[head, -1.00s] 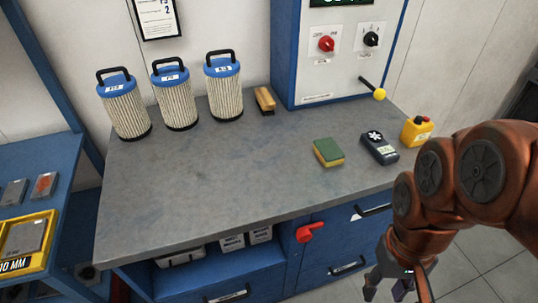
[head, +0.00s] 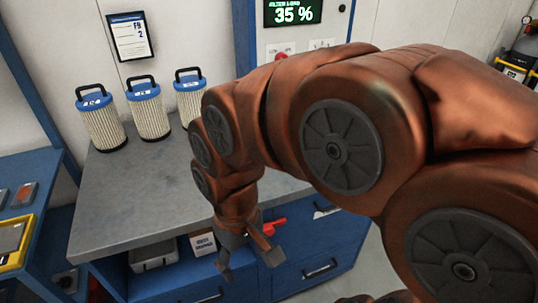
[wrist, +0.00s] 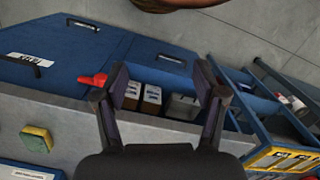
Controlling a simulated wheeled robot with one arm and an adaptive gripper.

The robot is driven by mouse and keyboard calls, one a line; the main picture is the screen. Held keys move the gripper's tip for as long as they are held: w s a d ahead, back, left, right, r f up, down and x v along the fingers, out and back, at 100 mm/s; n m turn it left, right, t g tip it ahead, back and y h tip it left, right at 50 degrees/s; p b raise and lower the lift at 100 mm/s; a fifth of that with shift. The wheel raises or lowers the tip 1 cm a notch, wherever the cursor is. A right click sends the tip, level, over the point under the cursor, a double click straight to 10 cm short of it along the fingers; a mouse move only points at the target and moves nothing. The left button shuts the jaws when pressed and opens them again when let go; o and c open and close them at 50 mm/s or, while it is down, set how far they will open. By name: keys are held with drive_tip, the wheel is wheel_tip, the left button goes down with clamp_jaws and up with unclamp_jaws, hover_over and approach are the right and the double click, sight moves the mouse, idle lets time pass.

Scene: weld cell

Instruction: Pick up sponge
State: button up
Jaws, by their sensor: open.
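The sponge (wrist: 36,138), green with a yellow rim, lies on the grey bench top (wrist: 75,130) at the left of the wrist view. In the head view now it is hidden behind my arm. My gripper (head: 249,264) is open and empty, low at the bench's front edge before the blue cabinet. In the wrist view its two fingers (wrist: 163,72) are spread over the bench edge and the open shelf. The sponge is apart from it, to the left of the fingers.
Several pleated filters with blue caps (head: 148,112) stand along the back of the bench (head: 120,200). A red handle (wrist: 93,80) sticks out of the cabinet front beside my gripper. Boxes (wrist: 151,97) sit on the open shelf. A blue side rack (head: 30,170) stands left.

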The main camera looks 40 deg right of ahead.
drive_tip(key=o, duration=0.4)
drive_tip(key=w+d+t+b, duration=0.1)
drive_tip(key=w+d, duration=0.4)
drive_tip(key=w, duration=0.6)
drive_tip(key=shift+w+d+r+t, duration=0.3)
drive_tip(key=shift+d+t, duration=0.1)
drive_tip(key=w+d+m+t+b, duration=0.2)
drive_tip(key=w+d, duration=0.8)
drive_tip(key=d, duration=0.9)
drive_tip(key=w+d+f+m+t+h, duration=0.1)
drive_tip(key=d, duration=0.4)
drive_tip(key=w+d+f+m+b, duration=0.1)
drive_tip(key=d, duration=0.4)
drive_tip(key=shift+d+h, duration=0.15)
drive_tip(key=shift+h, duration=0.15)
drive_tip(key=shift+d+f, duration=0.15)
drive_tip(key=shift+d, duration=0.05)
drive_tip(key=shift+p+x, duration=0.35)
drive_tip(key=shift+x, duration=0.75)
drive_tip(key=shift+d+p+x, duration=0.1)
drive_tip(key=shift+p+x, duration=0.45)
drive_tip(key=shift+x, duration=0.65)
drive_tip(key=shift+d+p+x, duration=0.15)
drive_tip(key=shift+p+x, duration=0.35)
drive_tip(key=shift+x, duration=0.7)
drive_tip(key=shift+f+t, duration=0.15)
drive_tip(key=shift+t, duration=0.15)
drive_tip(key=shift+f+b, duration=0.25)
drive_tip(key=shift+b, duration=0.3)
